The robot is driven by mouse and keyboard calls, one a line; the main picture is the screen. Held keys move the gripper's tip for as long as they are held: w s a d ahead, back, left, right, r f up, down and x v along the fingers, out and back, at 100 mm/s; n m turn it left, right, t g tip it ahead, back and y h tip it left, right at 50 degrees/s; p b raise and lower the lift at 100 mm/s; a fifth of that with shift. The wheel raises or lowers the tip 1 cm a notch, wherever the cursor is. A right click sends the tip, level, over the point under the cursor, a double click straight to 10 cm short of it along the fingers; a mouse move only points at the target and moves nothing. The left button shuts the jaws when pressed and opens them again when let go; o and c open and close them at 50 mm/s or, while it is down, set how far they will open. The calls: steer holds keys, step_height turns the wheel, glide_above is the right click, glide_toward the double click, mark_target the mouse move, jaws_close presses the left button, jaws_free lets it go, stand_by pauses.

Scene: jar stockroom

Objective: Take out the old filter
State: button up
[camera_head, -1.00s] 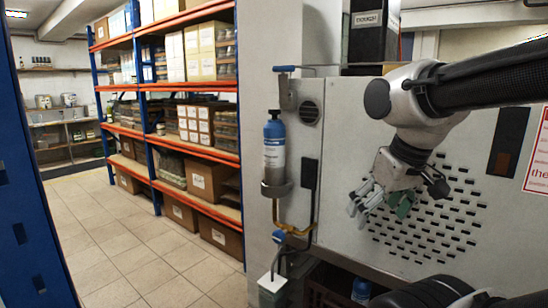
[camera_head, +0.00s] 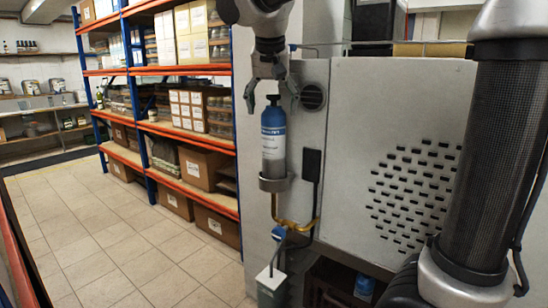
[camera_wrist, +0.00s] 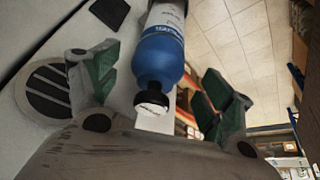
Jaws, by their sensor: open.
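The filter, a blue and white cylinder with a black cap (camera_head: 273,140), stands upright in a grey ring holder (camera_head: 275,184) on the wall by the grey cabinet. My gripper (camera_head: 272,103) points down just above it, fingers spread to either side of the cap. In the wrist view the filter's blue shoulder (camera_wrist: 160,55) and black cap (camera_wrist: 151,102) show between the two green-padded fingers, with a gap on each side. I see no finger touching it. The filter's lower end is hidden by the holder.
A brass pipe (camera_head: 291,226) runs below the holder, beside a black box (camera_head: 312,165) on the wall. The perforated cabinet (camera_head: 355,110) stands right. A dark crate (camera_head: 330,287) with a blue bottle (camera_head: 364,287) sits below. Shelving (camera_head: 185,190) stands left; floor between is clear.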

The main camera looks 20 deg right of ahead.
mark_target(273, 118)
steer(key=x, duration=0.4)
steer(key=shift+d+f, duration=0.2)
steer(key=shift+f, duration=0.1)
jaws_close()
